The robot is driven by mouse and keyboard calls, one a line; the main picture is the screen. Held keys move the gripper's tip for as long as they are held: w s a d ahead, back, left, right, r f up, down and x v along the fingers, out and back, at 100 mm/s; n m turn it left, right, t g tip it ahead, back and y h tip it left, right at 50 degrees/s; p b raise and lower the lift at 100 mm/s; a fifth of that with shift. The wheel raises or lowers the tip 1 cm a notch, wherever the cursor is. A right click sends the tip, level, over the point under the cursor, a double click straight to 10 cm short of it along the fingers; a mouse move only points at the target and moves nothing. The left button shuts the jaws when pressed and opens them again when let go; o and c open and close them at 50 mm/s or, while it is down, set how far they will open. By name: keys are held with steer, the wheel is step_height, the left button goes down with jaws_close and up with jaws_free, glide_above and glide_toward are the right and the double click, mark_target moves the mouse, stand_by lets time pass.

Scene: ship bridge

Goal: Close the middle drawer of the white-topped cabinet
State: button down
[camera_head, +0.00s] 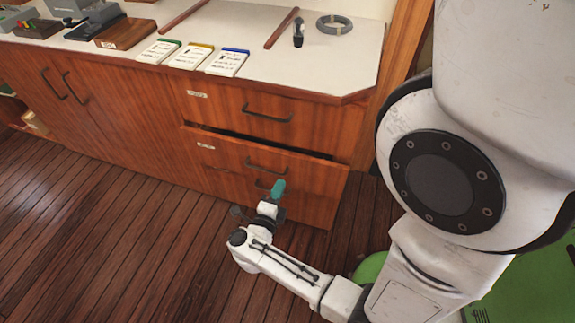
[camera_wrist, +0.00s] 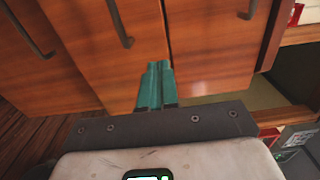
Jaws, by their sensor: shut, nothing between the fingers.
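The white-topped cabinet (camera_head: 330,60) fills the upper part of the head view. Its middle drawer (camera_head: 225,155) stands partly out, with a dark gap along its top edge below the closed-looking top drawer (camera_head: 225,105). The middle drawer's dark handle (camera_head: 266,166) faces me. My gripper (camera_head: 279,185) is low in front of the drawers, its teal fingers overlapping the lower drawer front in the picture. In the wrist view the teal fingers (camera_wrist: 156,82) are together and empty, pointing at wooden fronts with dark handles. I cannot tell whether they touch the wood.
A lower handle (camera_head: 268,185) shows beside my fingers. Cards (camera_head: 193,56), a grey coil (camera_head: 334,24) and a dark upright item (camera_head: 298,33) are on the top. Two door handles (camera_head: 75,87) are at left. Plank floor (camera_head: 120,250) is clear at lower left.

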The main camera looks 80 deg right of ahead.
mark_target(291, 159)
steer(key=x, duration=0.9)
steer(key=x, duration=0.4)
steer(key=shift+w+r, duration=0.1)
steer(key=shift+d, duration=0.25)
